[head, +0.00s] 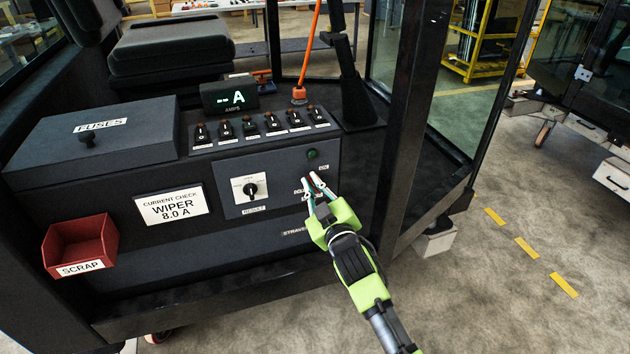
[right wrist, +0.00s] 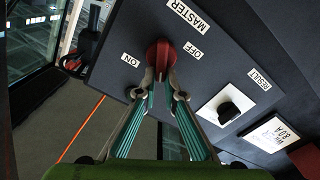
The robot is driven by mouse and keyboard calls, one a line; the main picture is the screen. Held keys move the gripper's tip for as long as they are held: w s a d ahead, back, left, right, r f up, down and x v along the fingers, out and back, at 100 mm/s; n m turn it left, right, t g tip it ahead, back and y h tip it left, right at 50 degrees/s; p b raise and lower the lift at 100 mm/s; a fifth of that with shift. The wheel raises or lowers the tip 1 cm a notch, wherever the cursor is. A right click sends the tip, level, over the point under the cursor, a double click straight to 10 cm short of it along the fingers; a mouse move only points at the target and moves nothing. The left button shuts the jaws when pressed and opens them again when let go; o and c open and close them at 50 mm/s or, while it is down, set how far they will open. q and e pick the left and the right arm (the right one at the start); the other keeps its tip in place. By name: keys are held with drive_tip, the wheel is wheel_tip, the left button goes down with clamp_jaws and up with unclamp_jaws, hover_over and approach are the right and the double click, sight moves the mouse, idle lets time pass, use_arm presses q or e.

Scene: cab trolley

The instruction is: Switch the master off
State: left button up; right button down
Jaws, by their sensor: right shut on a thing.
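The red master switch (head: 317,180) is on the right of the dark panel (head: 291,180) in the head view. In the right wrist view the red switch (right wrist: 160,53) sits between the ON and OFF labels, with the MASTER label (right wrist: 188,17) above. My right gripper (head: 312,187) is shut on the switch handle, with a fingertip on each side. Its fingers hide part of the handle, and I cannot tell which label it points to. My left gripper is not in view.
A selector knob (head: 250,189) is left of the switch, and a green lamp (head: 312,154) is above it. Several toggles line the console top below the amps display (head: 229,95), which reads "--A". A red scrap bin (head: 80,243) hangs at left. A dark cab post (head: 408,130) stands close at right.

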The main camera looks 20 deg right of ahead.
drive_tip(key=n, duration=0.4)
drive_tip(key=f+n, duration=0.1)
drive_tip(key=n, duration=0.3)
drive_tip(key=a+f+n, duration=0.1)
drive_tip(key=n, duration=0.3)
drive_tip(key=shift+a, duration=0.1)
idle(0.5)
drive_tip(key=c, duration=2.1)
unclamp_jaws()
drive_tip(key=shift+f, duration=0.1)
drive_tip(key=shift+c, duration=0.2)
drive_tip(key=s, duration=1.2)
drive_tip(key=shift+d, duration=0.2)
